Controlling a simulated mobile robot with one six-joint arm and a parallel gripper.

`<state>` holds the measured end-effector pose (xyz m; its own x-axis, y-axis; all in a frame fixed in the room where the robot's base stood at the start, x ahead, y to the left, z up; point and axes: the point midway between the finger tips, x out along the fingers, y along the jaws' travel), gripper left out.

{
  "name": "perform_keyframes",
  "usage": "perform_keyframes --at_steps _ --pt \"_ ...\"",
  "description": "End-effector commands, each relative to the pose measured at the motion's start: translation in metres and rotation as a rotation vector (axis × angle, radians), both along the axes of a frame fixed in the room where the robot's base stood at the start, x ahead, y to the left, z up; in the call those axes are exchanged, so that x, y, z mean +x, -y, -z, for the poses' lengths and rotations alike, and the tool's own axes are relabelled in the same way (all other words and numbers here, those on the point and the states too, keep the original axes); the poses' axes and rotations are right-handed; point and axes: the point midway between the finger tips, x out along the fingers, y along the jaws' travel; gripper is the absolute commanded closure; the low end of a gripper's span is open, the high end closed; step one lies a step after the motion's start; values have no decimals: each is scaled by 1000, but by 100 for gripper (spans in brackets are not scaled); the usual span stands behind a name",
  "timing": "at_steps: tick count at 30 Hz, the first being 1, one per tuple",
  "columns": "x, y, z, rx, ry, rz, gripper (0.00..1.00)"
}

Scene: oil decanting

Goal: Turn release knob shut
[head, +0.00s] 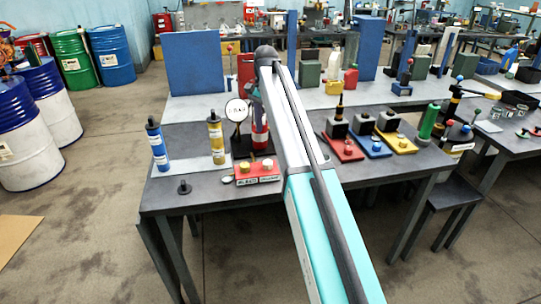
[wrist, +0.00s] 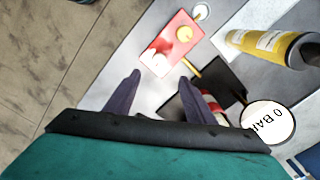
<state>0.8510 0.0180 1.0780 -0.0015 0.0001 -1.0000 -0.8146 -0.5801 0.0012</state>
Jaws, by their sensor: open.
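A red block (head: 258,172) with two knobs on top stands at the front of the grey table, and it also shows in the wrist view (wrist: 170,42). One knob is yellow (wrist: 184,33); the other (wrist: 161,58) looks pale from glare. Small labels on the block's front are too small to read, so I cannot tell which is the release knob. My gripper (wrist: 160,78) is open and empty, its fingertips pointing toward the block with the pale knob beyond the gap. I cannot tell the height above it. In the head view my arm hides most of the gripper.
A round gauge (wrist: 268,122) reading 0 BAR and a red-and-white cylinder (head: 260,133) stand just behind the block. A yellow cylinder (head: 216,140) and a blue one (head: 157,145) stand to the left. Red, blue and yellow plates with fittings lie right of my arm.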

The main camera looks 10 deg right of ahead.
Motion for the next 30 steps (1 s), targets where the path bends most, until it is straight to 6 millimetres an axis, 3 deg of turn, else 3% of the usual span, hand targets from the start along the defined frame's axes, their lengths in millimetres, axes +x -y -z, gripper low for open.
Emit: perform_keyframes --at_steps 17,30 --pt "0 19 6 -1 -1 23 51" --pt "-2 21 55 0 -2 25 51"
